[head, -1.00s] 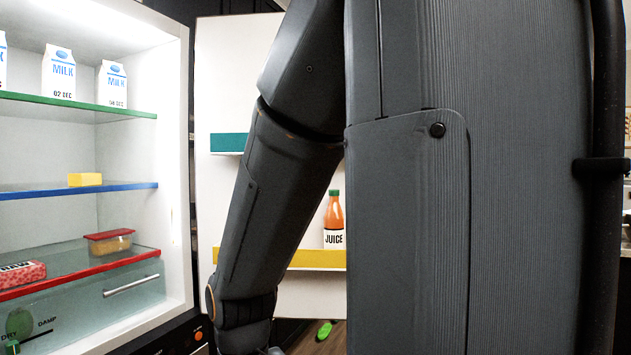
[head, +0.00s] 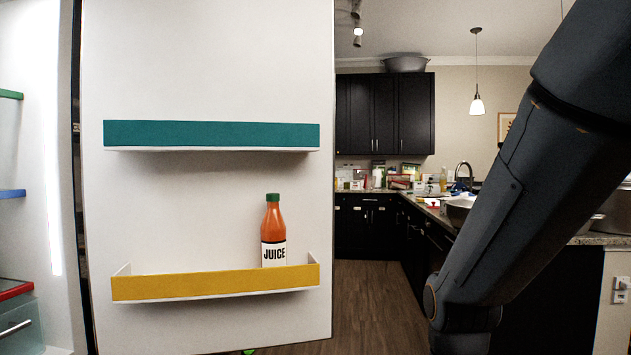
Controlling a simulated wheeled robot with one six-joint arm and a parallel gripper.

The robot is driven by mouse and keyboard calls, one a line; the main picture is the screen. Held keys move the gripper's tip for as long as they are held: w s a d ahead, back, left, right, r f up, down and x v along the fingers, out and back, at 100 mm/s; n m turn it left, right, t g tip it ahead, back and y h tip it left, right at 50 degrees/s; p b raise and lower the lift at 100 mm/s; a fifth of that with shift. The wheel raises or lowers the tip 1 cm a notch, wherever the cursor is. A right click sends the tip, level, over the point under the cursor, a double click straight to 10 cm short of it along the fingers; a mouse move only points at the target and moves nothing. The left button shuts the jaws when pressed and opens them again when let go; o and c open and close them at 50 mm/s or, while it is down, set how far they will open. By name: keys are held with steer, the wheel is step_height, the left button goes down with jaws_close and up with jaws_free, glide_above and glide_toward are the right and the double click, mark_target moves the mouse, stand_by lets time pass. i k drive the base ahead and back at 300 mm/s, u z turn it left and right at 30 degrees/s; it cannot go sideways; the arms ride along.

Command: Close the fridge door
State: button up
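The fridge door (head: 210,80) stands open in the head view, its white inner side facing me. It carries a teal shelf (head: 210,134) and a yellow shelf (head: 215,283). An orange juice bottle (head: 273,232) stands upright on the yellow shelf. The fridge's lit interior (head: 35,130) shows at the left edge. My arm crosses the right side of the view, apart from the door in the picture. My gripper is below the frame and hidden.
Wooden floor (head: 365,300) lies open to the right of the door. Dark cabinets (head: 385,115) and a cluttered counter (head: 425,200) stand at the back. A small green thing (head: 248,351) shows on the floor under the door.

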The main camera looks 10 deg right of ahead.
mark_target(192, 112)
steer(key=z, duration=0.75)
steer(key=i, duration=3.15)
steer(key=u, duration=1.45)
steer(key=i, duration=1)
steer(key=u, duration=3.2)
